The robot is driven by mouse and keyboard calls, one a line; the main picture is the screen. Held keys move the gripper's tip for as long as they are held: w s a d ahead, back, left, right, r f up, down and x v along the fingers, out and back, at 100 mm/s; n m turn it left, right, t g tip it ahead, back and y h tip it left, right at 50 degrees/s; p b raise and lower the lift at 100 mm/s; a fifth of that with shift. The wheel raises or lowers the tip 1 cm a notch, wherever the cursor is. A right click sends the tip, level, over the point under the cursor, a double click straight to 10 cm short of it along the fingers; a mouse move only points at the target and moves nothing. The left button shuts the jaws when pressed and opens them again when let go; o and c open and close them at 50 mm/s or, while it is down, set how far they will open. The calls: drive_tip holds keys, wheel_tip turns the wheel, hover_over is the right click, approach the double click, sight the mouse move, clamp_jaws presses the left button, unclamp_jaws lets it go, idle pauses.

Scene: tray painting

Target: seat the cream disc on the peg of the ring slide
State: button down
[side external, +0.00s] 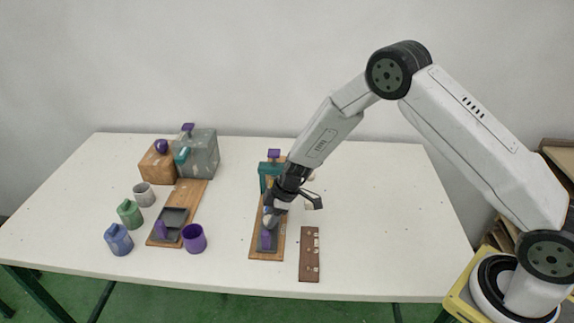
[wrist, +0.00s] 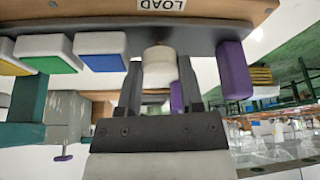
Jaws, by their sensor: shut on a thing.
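In the wrist view the cream disc (wrist: 160,74) is between my two fingers, and my gripper (wrist: 160,88) is shut on it. The disc is close to the dark slide (wrist: 215,36), which I take to be the ring slide. I cannot tell whether disc and slide touch. No peg is clearly visible; the disc and fingers may hide it. A purple block (wrist: 233,69) stands at one end of the slide. In the side view my gripper (side external: 270,215) is low over the slide (side external: 267,246) on the middle wooden board, and the disc is not clearly seen.
Blue (wrist: 101,51), green and yellow pads line the slide's other side. A teal frame (side external: 267,172) stands behind my gripper. A brown plate (side external: 309,254) lies to the right. Cups, including a purple one (side external: 194,238), and boxes stand left. The table's right side is clear.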

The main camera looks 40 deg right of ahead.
drive_tip(key=shift+f, duration=0.55)
idle(0.9)
unclamp_jaws()
drive_tip(key=shift+r, duration=0.15)
idle(0.3)
drive_tip(key=shift+r, duration=2.85)
drive_tip(key=shift+r, duration=0.15)
drive_tip(key=v, duration=0.7)
drive_tip(key=shift+d+r, duration=0.2)
drive_tip(key=shift+s+r, duration=0.1)
drive_tip(key=shift+s, duration=0.2)
